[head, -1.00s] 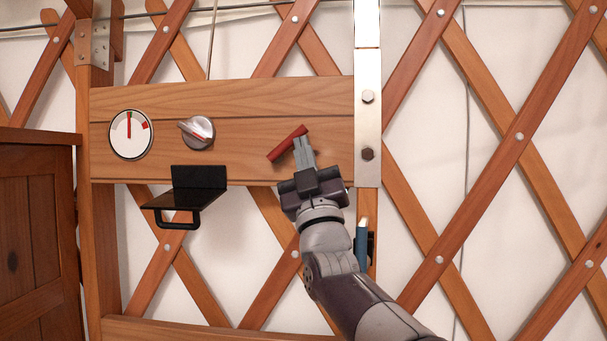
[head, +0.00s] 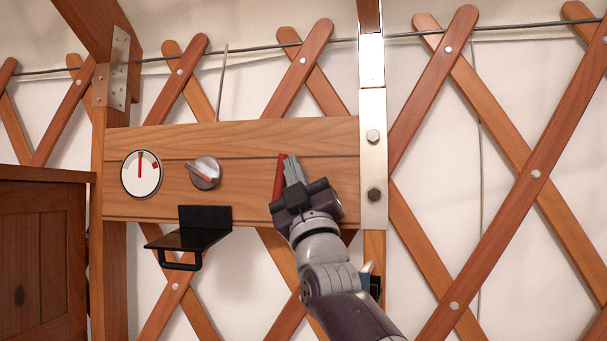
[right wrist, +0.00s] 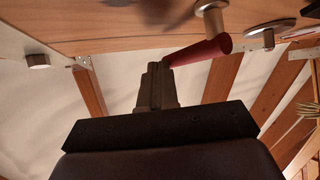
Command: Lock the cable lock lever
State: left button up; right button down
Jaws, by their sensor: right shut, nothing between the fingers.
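The red lever (head: 279,176) is on the wooden board and stands nearly upright in the head view. In the right wrist view the red lever (right wrist: 200,50) lies beside a silver post (right wrist: 211,18) on the board. My right gripper (head: 292,168) is shut and empty, just right of the lever. In the right wrist view the shut fingers (right wrist: 157,85) are at the lever's left end and seem to touch it; contact is not certain. The lever's lower part is partly hidden by the gripper in the head view. My left gripper is not in view.
A white gauge (head: 141,175) and a silver knob (head: 205,173) are on the board to the left. A black bracket (head: 190,238) juts out below them. A steel plate (head: 373,160) with bolts is at right. A wooden cabinet (head: 40,255) stands at far left.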

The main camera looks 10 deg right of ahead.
jog(key=b+v, duration=1)
jog(key=v, duration=0.2)
jog(key=shift+s+f+b, duration=0.2)
jog(key=shift+f+b, duration=0.05)
jog(key=shift+b, duration=0.05)
jog(key=shift+d, duration=0.1)
